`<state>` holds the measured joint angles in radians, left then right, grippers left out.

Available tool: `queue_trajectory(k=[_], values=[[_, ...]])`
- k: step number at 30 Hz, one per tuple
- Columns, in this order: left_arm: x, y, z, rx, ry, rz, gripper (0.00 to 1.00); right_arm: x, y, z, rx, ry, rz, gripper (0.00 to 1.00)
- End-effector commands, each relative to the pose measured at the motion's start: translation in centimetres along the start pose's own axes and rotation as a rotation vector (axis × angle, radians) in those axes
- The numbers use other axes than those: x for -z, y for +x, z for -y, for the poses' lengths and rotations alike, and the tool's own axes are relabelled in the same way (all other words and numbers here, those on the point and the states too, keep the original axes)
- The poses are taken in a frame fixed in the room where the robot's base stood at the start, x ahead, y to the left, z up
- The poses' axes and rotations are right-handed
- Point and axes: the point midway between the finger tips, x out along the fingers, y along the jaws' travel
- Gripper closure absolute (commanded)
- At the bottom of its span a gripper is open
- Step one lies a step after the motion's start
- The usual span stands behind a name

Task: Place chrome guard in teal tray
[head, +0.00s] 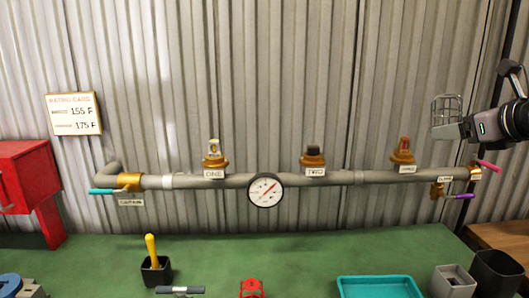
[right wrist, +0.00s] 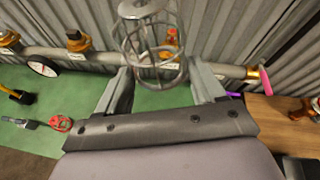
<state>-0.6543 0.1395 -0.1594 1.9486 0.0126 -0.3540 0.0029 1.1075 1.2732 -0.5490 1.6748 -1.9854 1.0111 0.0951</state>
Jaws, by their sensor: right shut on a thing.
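The chrome guard (head: 446,106), a silver wire cage, is held up against the corrugated wall at the right, above the pipe's right end. My right gripper (head: 450,130) is shut on its lower part. In the right wrist view the guard (right wrist: 150,38) sits between the two fingers, its round cap toward the top. The teal tray (head: 380,281) is on the green bench at the bottom right, well below and left of the gripper. Its front is cut off by the frame, and the part of its inside that shows looks empty. My left gripper is out of view.
A grey pipe (head: 334,179) with a gauge (head: 266,190), several brass heads and coloured levers runs along the wall. Dark bins (head: 497,270) stand right of the tray. A red valve wheel (head: 251,288) and a black cup (head: 156,270) are left of it.

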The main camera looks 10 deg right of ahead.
Motion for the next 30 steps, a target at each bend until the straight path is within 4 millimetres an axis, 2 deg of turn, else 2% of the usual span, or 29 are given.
queue_trajectory(k=[8, 18, 23, 27, 30], values=[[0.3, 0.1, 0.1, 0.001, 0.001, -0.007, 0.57, 3.0, 2.7, -6.3, -0.161, -0.063, 0.027, 0.67], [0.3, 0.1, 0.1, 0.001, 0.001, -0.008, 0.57, 8.9, 4.5, -16.4, -0.433, -0.168, 0.084, 0.67], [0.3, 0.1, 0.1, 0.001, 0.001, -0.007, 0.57, 12.6, 4.1, -21.6, -0.579, -0.223, 0.115, 0.67], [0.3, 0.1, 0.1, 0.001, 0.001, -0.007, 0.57, 16.1, 2.8, -25.8, -0.700, -0.274, 0.140, 0.67], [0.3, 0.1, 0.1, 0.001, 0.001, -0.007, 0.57, 18.5, 1.4, -28.3, -0.769, -0.305, 0.154, 0.67]])
